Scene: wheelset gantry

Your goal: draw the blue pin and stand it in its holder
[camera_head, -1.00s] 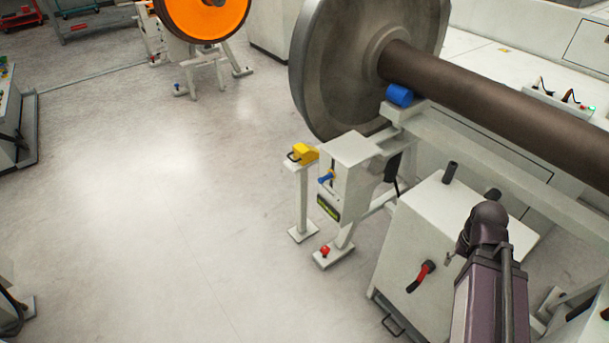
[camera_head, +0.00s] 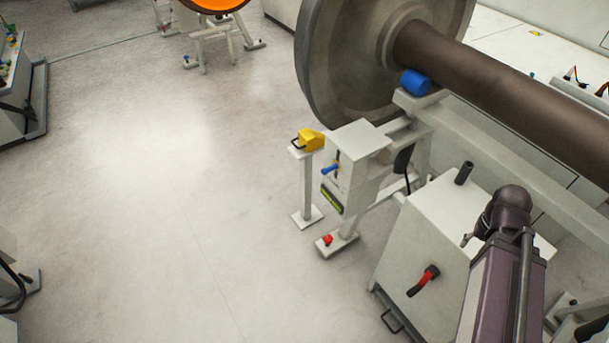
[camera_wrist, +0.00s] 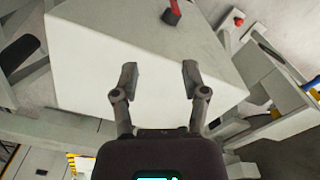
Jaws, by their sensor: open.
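The blue pin (camera_head: 331,168) sticks out of the side of a white stand box (camera_head: 350,150) below the large wheel. Only its blue handle shows. A dark upright tube (camera_head: 464,172) stands on the white cabinet (camera_head: 425,235); I cannot tell whether it is the holder. My gripper (camera_wrist: 159,75) is open and empty in the wrist view, its two fingers apart over the white cabinet top. In the head view my arm is at the lower right, well right of the pin, and my gripper is not clearly seen.
The large grey wheel (camera_head: 345,65) and brown axle (camera_head: 500,75) rise above the stand. A yellow block (camera_head: 311,139) sits on a post beside it. A red handle (camera_head: 424,280) juts from the cabinet front. A red knob (camera_head: 328,239) is low down.

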